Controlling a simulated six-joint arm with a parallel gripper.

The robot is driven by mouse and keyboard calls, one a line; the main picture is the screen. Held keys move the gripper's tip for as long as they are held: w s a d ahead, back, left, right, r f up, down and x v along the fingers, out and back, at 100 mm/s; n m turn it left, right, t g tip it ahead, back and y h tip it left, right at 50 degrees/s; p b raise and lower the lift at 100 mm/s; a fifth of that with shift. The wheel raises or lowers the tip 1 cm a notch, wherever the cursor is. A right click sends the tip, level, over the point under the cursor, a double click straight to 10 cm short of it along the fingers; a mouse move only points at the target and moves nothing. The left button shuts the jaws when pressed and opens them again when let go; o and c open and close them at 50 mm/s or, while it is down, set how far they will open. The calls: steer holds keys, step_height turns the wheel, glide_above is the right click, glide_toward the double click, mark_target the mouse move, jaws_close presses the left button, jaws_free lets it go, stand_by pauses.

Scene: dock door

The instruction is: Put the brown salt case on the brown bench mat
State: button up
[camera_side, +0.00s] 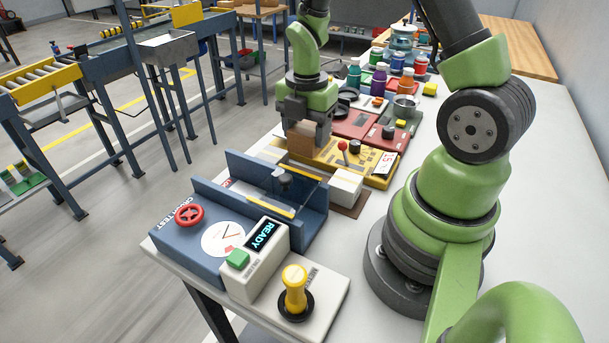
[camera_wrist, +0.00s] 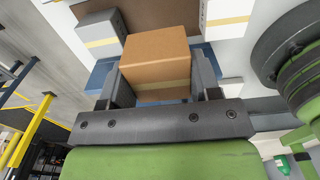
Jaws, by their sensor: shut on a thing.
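The brown salt case (camera_wrist: 155,62) is a box with a paler tan band along its lower side. My gripper (camera_wrist: 163,82) is shut on it, one finger on each side. In the side view the case (camera_side: 302,139) hangs below my gripper (camera_side: 306,130), partly covered by the fingers. The brown bench mat (camera_wrist: 165,14) shows behind the case in the wrist view. In the side view only parts of the mat (camera_side: 349,211) show, near a white box. I cannot tell the gap between case and mat.
A white box (camera_side: 346,187) stands by the mat's near end. A blue crush tester (camera_side: 215,235) stands in front, and a yellow panel (camera_side: 350,158) with a red-knobbed lever behind.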

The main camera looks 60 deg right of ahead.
step_height(320, 180, down, 9)
steer(key=shift+r, duration=0.2)
steer(key=shift+f, duration=0.15)
steer(key=o, duration=1)
